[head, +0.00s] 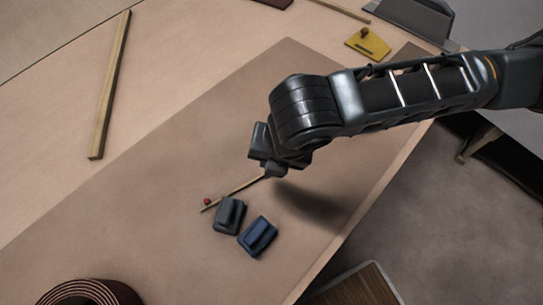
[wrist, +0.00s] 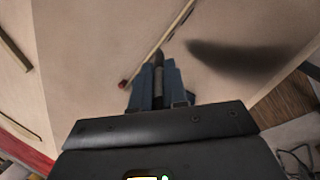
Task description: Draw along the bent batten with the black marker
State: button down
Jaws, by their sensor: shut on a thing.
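The thin wooden batten (head: 232,190) lies on the brown sheet and looks nearly straight in the part that shows. It also shows in the wrist view (wrist: 170,33). A red pin (head: 207,201) is beside its left end. A dark grey weight (head: 229,215) and a blue weight (head: 257,236) sit below the batten. My gripper (head: 263,165) is over the batten's right end, which it partly hides. In the wrist view its fingers (wrist: 158,88) are shut on a dark stick, the black marker (wrist: 158,62), beside the batten. I cannot tell whether the tip touches the sheet.
A long wooden strip (head: 110,85) lies at the left. A yellow plate (head: 367,43) with a brown knob lies at the far right. A dark coil (head: 88,294) is at the lower left. The table edge drops off at right. The sheet's middle left is clear.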

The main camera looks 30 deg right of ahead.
notch_tip(320, 180, up, 4)
jog(key=p, duration=0.2)
jog(key=shift+r+p, duration=0.15)
jog(key=shift+p, duration=0.25)
jog(key=shift+r, duration=1.2)
jog(key=shift+w+f, duration=0.1)
jog(key=w+d+f+m+b, duration=0.25)
jog(key=w+d+b, duration=0.2)
jog(key=d, duration=0.25)
jog(key=w+d+f+m+b, duration=0.1)
jog(key=w+d+m+b, duration=0.2)
jog(key=d+b, duration=0.3)
jog(key=s+d+f+m+b, duration=0.2)
jog(key=d+b, duration=0.1)
jog(key=d, duration=0.4)
jog(key=s+d+f+m+b, duration=0.1)
jog(key=d+f+m+b, duration=0.1)
jog(key=d, duration=0.5)
jog(key=shift+n, duration=0.25)
jog(key=shift+d+f+b, duration=0.1)
jog(key=shift+f+b, duration=1.75)
jog(key=shift+f, duration=0.55)
